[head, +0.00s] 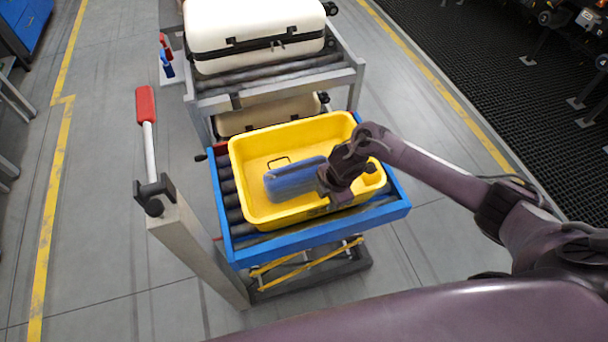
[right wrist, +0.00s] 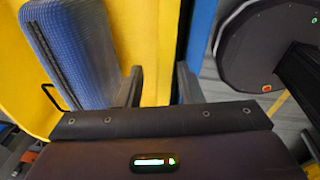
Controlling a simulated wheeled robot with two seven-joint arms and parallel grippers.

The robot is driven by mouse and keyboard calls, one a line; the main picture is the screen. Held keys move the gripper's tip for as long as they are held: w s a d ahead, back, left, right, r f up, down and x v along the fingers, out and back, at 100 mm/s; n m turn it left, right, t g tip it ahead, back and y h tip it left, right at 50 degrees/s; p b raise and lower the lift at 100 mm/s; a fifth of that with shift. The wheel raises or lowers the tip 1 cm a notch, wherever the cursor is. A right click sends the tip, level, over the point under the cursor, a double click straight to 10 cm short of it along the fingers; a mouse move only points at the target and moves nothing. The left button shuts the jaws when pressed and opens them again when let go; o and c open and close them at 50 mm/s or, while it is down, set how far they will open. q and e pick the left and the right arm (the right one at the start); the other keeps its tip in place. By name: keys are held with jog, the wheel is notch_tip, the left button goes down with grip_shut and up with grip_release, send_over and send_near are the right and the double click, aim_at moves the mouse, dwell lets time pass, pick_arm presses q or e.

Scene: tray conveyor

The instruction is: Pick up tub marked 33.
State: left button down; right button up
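A yellow tub (head: 246,188) rests on the blue-framed roller top of a lift cart; its inner wall and rim also show in the right wrist view (right wrist: 155,30). I see no readable number on it. A blue ribbed case (head: 293,181) lies inside the tub, also in the right wrist view (right wrist: 75,50). My right gripper (head: 333,194) is at the tub's near wall, right of the middle. Its fingers (right wrist: 160,85) are apart, one on each side of the yellow rim; contact cannot be made out. My left gripper is not in view.
The blue-framed lift cart (head: 320,232) has a grey post with a red handle (head: 145,104) at its left. Behind it, a grey roller rack (head: 270,88) carries a white case (head: 255,25), with another case (head: 268,115) lower down. Grey floor is free at left.

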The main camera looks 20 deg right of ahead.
jog(key=f, duration=0.4)
jog(key=shift+w+f, duration=0.25)
